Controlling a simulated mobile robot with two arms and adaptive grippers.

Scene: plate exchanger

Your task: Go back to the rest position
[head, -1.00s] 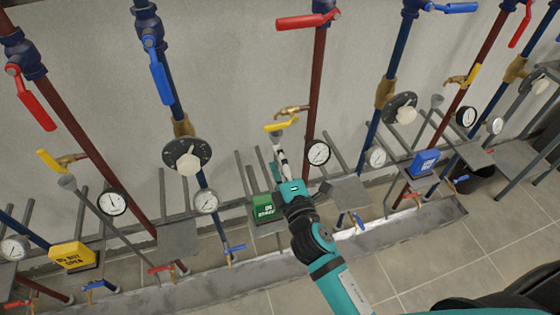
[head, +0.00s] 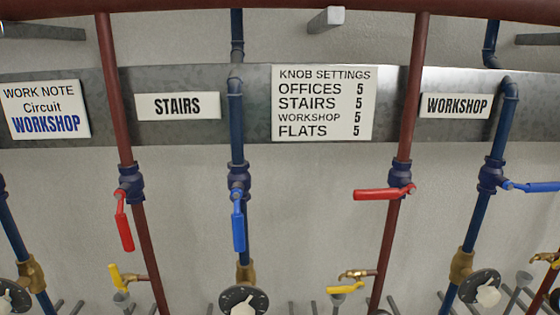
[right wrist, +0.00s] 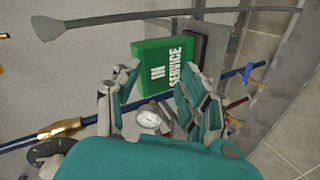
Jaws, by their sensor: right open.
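My right gripper (right wrist: 160,78) shows in the right wrist view, open with its two teal and grey fingers apart. Nothing is held between them. A green block reading "IN SERVICE" (right wrist: 165,66) lies beyond the fingertips, against a grey plate. Whether the fingers touch it cannot be told. A small round gauge (right wrist: 149,121) shows between the fingers, farther off. Neither gripper shows in the head view, and my left gripper is in no current view.
In the head view, red and blue pipes run down the wall. Under the STAIRS sign (head: 178,105), red (head: 123,220) and blue (head: 238,222) handles hang down. By the WORKSHOP sign (head: 457,105), red (head: 382,194) and blue (head: 537,187) handles lie sideways. A knob settings board (head: 324,103) hangs between.

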